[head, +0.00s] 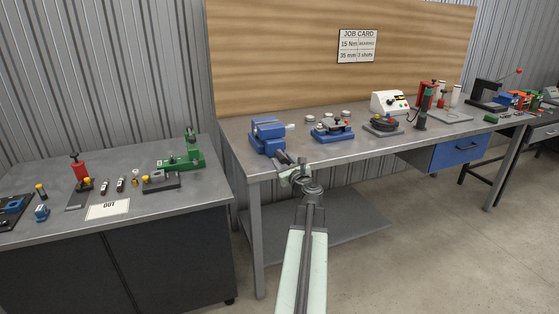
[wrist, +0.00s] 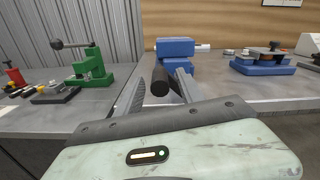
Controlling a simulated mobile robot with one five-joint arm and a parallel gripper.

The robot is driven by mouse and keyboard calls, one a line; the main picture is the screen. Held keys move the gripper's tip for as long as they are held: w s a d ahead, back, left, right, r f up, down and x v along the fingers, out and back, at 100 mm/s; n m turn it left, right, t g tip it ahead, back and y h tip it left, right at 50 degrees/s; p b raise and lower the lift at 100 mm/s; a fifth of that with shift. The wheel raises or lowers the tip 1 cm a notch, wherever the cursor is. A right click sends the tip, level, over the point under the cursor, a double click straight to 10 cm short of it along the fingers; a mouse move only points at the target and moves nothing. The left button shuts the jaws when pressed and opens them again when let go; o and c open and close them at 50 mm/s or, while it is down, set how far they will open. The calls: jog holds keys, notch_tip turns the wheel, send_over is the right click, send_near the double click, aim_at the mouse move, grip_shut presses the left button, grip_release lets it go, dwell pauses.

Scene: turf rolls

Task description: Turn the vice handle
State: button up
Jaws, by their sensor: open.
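The blue vice (head: 267,130) stands at the left front corner of the long workbench. It also shows in the wrist view (wrist: 175,47), straight ahead of my gripper. A dark round bar (wrist: 160,82) points from the vice toward me; it looks like the vice handle or its screw end. My gripper (head: 288,161) is at the bench's front edge, just in front of the vice. In the wrist view its two fingers (wrist: 158,88) are apart, one on each side of the dark bar. I cannot tell whether either finger touches it.
A blue fixture (head: 332,131), a dark round device (head: 382,123) and a white meter box (head: 390,102) stand farther right on the bench. A lower bench at left carries a green press (head: 182,158) and an OUT card (head: 108,209). A gap separates the benches.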

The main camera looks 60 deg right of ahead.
jog(key=shift+x, duration=0.95)
jog(key=shift+s, duration=0.1)
grip_shut()
jog(key=shift+a, duration=0.1)
dwell(0.4)
